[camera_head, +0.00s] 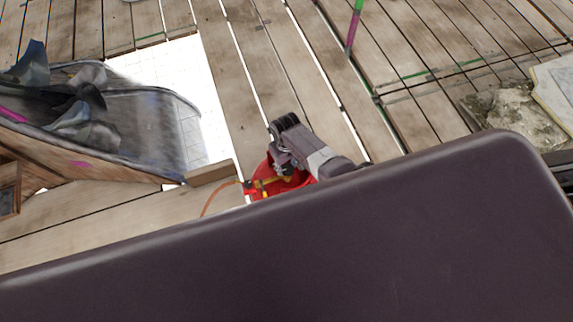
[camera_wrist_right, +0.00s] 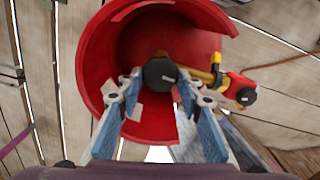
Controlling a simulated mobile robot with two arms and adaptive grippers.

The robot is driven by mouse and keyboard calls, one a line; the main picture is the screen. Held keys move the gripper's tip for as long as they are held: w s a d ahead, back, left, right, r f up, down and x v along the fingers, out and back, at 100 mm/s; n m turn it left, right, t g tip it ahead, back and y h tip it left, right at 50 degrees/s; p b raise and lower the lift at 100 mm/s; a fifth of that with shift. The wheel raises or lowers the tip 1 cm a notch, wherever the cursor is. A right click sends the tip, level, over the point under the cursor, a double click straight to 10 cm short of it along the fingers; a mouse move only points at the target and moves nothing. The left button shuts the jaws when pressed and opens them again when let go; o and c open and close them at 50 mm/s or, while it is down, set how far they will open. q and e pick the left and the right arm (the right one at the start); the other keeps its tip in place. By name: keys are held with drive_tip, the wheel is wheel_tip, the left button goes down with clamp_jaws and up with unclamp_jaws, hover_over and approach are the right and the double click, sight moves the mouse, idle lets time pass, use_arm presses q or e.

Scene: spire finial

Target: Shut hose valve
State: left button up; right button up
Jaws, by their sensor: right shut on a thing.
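A red, open-sided round guard (camera_wrist_right: 95,65) fills the upper middle of the right wrist view, with a black knob (camera_wrist_right: 160,73) inside it. My right gripper (camera_wrist_right: 160,88) reaches into the guard, its two fingertips closed against the sides of the knob. A yellow fitting (camera_wrist_right: 216,68) runs from the knob's right to a small red part with a black cap (camera_wrist_right: 245,96). In the head view the red guard (camera_head: 258,187) is partly hidden by my right gripper (camera_head: 281,168). An orange hose (camera_head: 215,192) leaves it to the left. My left gripper is not in view.
A grey sheet-lined wooden container (camera_head: 150,125) with crumpled material stands at the left. A short wooden block (camera_head: 211,172) lies near the guard. Plank decking has open gaps. A green and pink pole (camera_head: 355,25) and pale stone (camera_head: 520,112) are farther right.

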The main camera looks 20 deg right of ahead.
sight(287, 168)
drive_tip(key=o, duration=1.2)
drive_tip(key=shift+c, duration=0.2)
drive_tip(key=shift+r, duration=0.1)
wheel_tip(287, 168, up, 12)
idle(0.4)
